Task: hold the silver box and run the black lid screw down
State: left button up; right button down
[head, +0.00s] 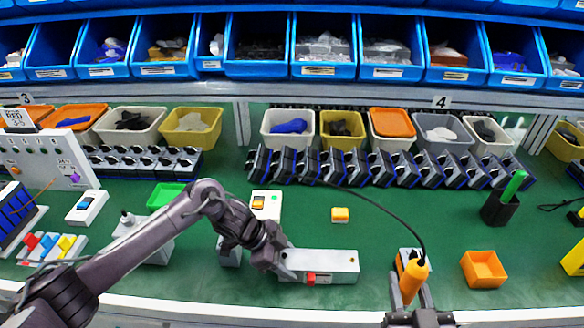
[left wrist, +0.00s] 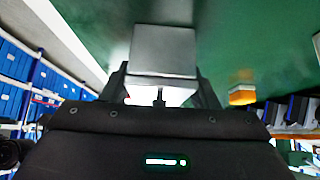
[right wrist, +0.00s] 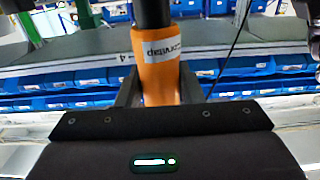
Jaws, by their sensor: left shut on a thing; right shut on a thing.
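The silver box (head: 338,262) lies on the green bench at front centre, with a red switch (head: 311,279) on its front side. My left gripper (head: 286,264) is shut on its left end; the box also shows between the fingers in the left wrist view (left wrist: 162,62). My right gripper (head: 408,292) is shut on an orange powered screwdriver (head: 413,276), to the right of the box and apart from it. The orange body fills the gap between the fingers in the right wrist view (right wrist: 158,65). The screwdriver's tip is hidden. I cannot make out the black lid screw clearly.
A dark cable (head: 380,207) runs from the screwdriver across the bench. An orange tray (head: 484,269) and a black cup with a green pen (head: 500,207) stand to the right. A yellow block (head: 340,215) lies behind the box. Switch rows and bins line the back.

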pick_arm(q)
jog(key=o, duration=1.5)
jog(key=shift+r, duration=0.1)
